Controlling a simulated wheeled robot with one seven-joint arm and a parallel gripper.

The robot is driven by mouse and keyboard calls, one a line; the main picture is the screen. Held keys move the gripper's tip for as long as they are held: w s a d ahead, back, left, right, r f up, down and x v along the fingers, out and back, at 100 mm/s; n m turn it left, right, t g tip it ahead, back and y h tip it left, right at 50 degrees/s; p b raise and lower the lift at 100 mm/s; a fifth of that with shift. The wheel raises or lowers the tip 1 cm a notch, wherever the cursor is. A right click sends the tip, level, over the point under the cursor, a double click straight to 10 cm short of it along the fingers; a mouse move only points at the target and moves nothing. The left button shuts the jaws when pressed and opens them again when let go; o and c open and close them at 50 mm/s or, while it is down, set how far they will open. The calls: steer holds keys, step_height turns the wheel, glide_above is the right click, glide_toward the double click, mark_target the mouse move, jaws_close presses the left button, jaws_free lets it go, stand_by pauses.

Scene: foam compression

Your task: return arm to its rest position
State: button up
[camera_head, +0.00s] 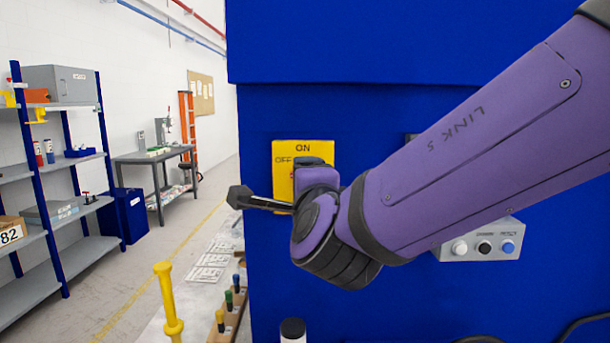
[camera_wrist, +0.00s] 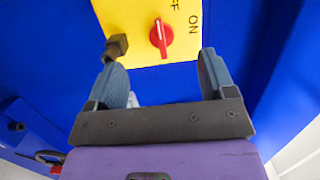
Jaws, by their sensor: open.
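My purple arm reaches in from the right in the head view, across the front of a blue machine (camera_head: 430,110). My gripper (camera_wrist: 166,75) is open in the wrist view, with its two fingers well apart and nothing between them. In the head view the fingers are mostly hidden behind my wrist. A yellow switch plate (camera_head: 286,150) marked ON and OFF is on the machine just beyond my wrist. Its red knob (camera_wrist: 161,37) shows in the wrist view ahead of the fingers, apart from them. A dark hexagonal end (camera_wrist: 117,45) shows by the left finger.
A grey button box (camera_head: 480,243) is on the machine below my arm. A yellow post (camera_head: 168,300) and a wooden rack of colored handles (camera_head: 230,312) stand at lower left. A white cylinder with a black top (camera_head: 292,331) is at the bottom. Shelves (camera_head: 60,180) stand far left.

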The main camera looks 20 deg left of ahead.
steer(key=shift+s+d, duration=0.1)
steer(key=shift+s, duration=0.35)
